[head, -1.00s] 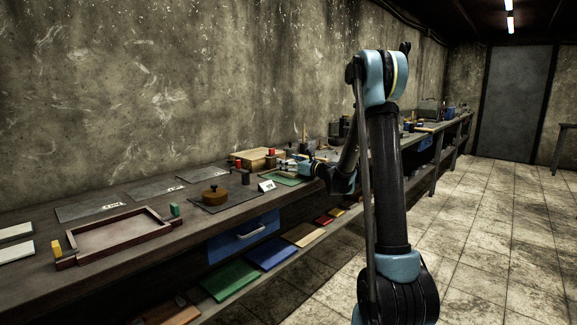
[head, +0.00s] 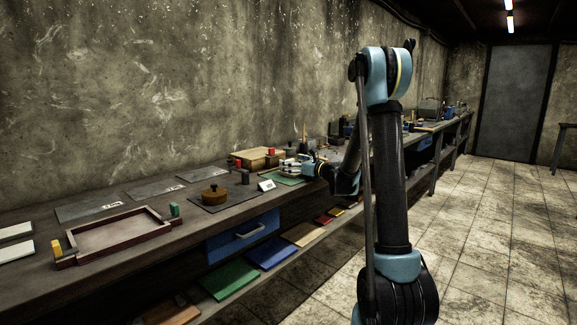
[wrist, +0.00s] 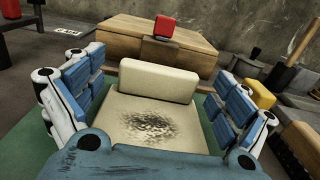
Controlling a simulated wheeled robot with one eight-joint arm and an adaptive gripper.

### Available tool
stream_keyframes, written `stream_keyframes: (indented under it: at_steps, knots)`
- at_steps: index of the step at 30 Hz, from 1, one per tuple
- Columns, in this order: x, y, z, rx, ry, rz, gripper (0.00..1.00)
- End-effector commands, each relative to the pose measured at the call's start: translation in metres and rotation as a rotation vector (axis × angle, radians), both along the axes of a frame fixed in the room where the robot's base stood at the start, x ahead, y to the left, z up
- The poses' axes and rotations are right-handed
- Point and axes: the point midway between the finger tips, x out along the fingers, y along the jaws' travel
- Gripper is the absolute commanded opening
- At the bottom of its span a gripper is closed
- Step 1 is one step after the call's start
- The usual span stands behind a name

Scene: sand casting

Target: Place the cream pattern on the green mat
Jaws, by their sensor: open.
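The cream pattern (wrist: 157,84) is a pale block with a raised bar at its far side and a dark speckled patch on its flat face. In the wrist view it lies over the green mat (wrist: 37,158), which shows on both sides of it. My gripper (wrist: 157,95) is open, with its blue fingers spread to the left and right of the pattern and gaps at the far end. Its palm hides the near end. In the head view my gripper (head: 300,166) is low over the green mat (head: 290,180), and the pattern is hard to make out.
A wooden box (wrist: 155,43) with a red block (wrist: 164,25) stands just beyond the pattern.

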Motion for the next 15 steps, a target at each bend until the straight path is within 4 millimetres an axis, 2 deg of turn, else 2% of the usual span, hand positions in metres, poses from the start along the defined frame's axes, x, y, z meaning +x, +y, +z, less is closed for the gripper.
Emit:
stream_keyframes:
  at_steps: [9, 15]
  knots:
    - [-0.038, -0.05, 0.0, 0.0, 0.0, -0.003, 0.94]
    - [-0.054, -0.071, 0.0, 0.0, 0.0, -0.003, 0.94]
